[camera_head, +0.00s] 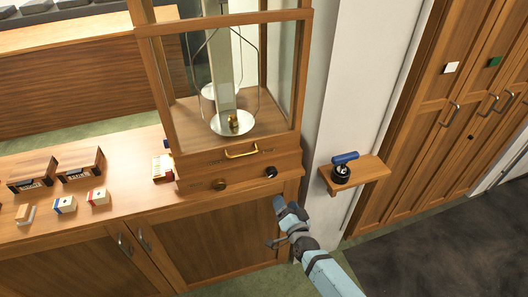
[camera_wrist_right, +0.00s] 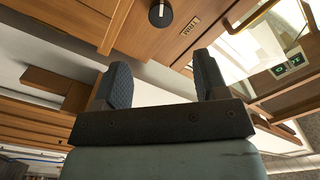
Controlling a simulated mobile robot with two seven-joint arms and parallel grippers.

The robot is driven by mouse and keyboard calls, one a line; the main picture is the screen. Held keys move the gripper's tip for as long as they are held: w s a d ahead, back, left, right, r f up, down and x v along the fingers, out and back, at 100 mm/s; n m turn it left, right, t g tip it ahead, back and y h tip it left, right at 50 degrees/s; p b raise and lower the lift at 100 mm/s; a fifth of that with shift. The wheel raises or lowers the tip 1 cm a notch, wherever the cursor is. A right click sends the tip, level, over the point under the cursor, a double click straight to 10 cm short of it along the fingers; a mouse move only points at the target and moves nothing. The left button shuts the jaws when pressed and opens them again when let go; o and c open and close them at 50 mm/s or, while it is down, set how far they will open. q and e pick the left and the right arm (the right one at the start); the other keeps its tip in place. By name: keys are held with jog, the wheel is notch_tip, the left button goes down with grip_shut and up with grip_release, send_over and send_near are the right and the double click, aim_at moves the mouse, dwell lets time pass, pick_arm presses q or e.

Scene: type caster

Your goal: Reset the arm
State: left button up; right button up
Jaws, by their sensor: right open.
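My right arm comes in from the lower right in the head view. Its gripper (camera_head: 279,222) is in front of the wooden cabinet, below the drawer with the dark knob. In the right wrist view the gripper (camera_wrist_right: 165,85) shows two dark padded fingers spread apart with nothing between them. My left gripper is not in view.
A glass-sided wooden case (camera_head: 231,150) with a brass handle stands on the counter (camera_head: 125,205). Small boxes (camera_head: 80,165) lie on the counter's left. A wall shelf (camera_head: 367,172) holds a blue-handled object (camera_head: 343,166). Tall wooden cabinets (camera_head: 425,150) stand at the right, with dark floor in front.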

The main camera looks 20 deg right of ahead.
jog(key=s+a+n+g+y, duration=0.2)
jog(key=s+n+g, duration=0.5)
jog(key=s, duration=2)
jog(key=n, duration=0.4)
jog(key=shift+a+f+n, duration=0.15)
jog(key=shift+a+n, duration=0.05)
jog(key=shift+n, duration=0.1)
dwell(0.6)
